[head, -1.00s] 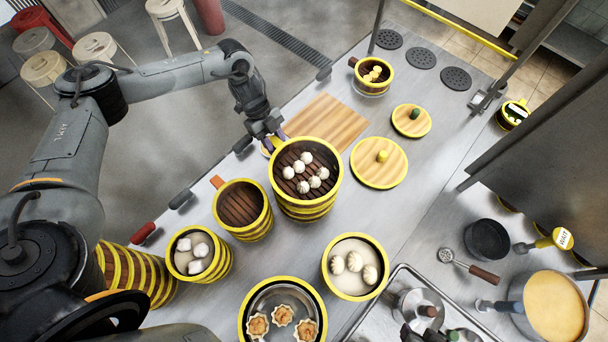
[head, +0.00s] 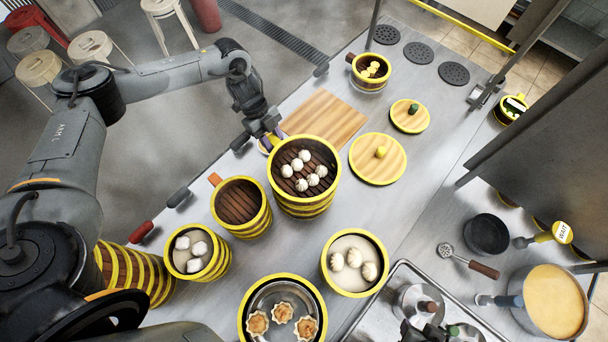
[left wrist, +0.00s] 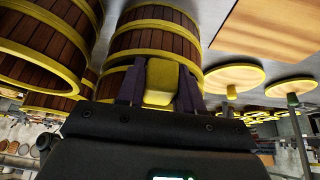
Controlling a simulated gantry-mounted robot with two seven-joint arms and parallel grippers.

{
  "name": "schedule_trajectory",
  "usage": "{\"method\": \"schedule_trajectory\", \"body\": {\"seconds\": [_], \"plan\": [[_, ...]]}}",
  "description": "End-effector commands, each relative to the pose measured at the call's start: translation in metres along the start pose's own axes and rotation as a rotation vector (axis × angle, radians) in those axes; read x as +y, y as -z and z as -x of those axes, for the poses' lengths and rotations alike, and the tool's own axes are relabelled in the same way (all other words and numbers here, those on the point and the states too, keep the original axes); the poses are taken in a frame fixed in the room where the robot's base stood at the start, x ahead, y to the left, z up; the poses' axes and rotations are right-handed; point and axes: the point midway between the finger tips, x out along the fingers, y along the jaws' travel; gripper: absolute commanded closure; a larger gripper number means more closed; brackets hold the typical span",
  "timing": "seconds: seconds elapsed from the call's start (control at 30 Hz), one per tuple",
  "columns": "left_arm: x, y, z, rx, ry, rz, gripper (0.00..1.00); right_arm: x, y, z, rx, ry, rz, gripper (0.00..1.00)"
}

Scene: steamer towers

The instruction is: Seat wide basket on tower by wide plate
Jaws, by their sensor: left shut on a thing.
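The wide basket (head: 327,162), dark-slatted with a yellow rim and several white buns inside, sits at the top of a yellow-banded tower (head: 306,209). My left gripper (head: 268,141) is at its back-left side, shut on its yellow handle. In the left wrist view the purple fingers (left wrist: 160,84) clasp the yellow handle (left wrist: 160,72), with the banded tower wall (left wrist: 152,40) behind. I cannot tell whether the basket is fully seated. A wide round wooden plate with a yellow knob (head: 375,170) lies right of the tower. A dark part at the bottom edge may be my right gripper (head: 425,333).
A smaller slatted tower (head: 240,203) stands close on the left, near a basket of white pieces (head: 197,252). A bun basket (head: 355,263) and a tart basket (head: 283,312) are in front. A wooden board (head: 322,120) and small lid (head: 410,116) lie behind.

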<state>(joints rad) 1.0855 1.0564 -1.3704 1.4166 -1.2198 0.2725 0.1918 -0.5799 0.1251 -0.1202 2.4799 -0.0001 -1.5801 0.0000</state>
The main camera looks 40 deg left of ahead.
Motion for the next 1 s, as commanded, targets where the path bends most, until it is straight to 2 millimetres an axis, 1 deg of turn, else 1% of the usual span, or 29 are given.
{"method": "schedule_trajectory", "body": {"seconds": [0.87,0.9,0.97,1.0], "plan": [[-0.001,-0.007,-0.014,0.001,0.001,0.0,1.0,-0.002,-0.002,-0.009,0.002,0.007,-0.008,0.57],[-0.001,-0.007,-0.013,0.001,0.002,0.0,0.59,-0.002,-0.002,-0.008,0.002,0.007,-0.009,0.57],[-0.001,-0.007,-0.013,0.001,0.002,0.0,0.5,-0.002,-0.002,-0.008,0.002,0.007,-0.009,0.57],[-0.001,-0.007,-0.013,0.001,0.001,0.0,0.44,-0.002,-0.002,-0.008,0.002,0.007,-0.008,0.57]]}}
